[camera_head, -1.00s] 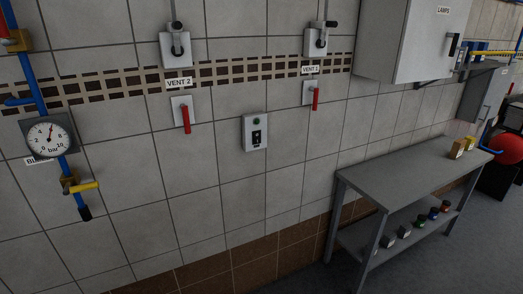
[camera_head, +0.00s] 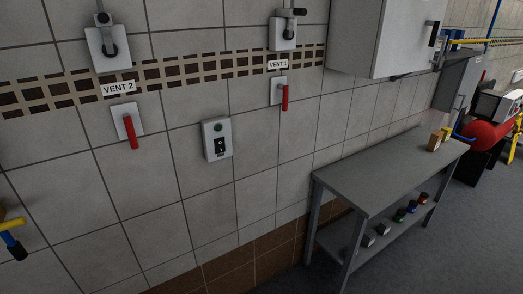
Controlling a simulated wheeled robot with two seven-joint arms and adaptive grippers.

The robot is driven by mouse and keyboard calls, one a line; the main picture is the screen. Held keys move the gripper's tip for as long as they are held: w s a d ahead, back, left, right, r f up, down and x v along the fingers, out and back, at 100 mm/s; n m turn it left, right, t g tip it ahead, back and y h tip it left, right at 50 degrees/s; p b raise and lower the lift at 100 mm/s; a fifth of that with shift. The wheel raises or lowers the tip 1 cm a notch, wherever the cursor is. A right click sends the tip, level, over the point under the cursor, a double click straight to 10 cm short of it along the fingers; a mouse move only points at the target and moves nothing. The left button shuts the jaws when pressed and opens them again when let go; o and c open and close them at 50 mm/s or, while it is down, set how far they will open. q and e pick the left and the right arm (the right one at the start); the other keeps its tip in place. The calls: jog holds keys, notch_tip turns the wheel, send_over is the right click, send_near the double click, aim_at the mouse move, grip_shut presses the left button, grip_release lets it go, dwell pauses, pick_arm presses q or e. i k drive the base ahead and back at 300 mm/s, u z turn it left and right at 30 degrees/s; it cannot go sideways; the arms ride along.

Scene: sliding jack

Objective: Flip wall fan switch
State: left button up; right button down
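A pale switch box (camera_head: 217,139) is mounted on the tiled wall near the middle of the view. It has a round green spot at the top and a dark switch below it; the switch position is too small to tell. To its left is a wall plate with a red lever (camera_head: 131,131) pointing down, under the "VENT 2" label (camera_head: 118,88). To its right is another red lever (camera_head: 285,97) pointing down, under the "VENT 1" label (camera_head: 278,64). Neither of my grippers is in view.
A grey metal table (camera_head: 388,174) with several small items on its lower shelf stands along the wall at right. A white cabinet (camera_head: 385,40) hangs above it. A red tank (camera_head: 487,134) is at far right. Floor in front is clear.

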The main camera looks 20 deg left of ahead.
aim_at(220, 144)
jog(key=i, duration=0.7)
jog(key=u, duration=0.95)
jog(key=i, duration=0.5)
jog(key=u, duration=0.55)
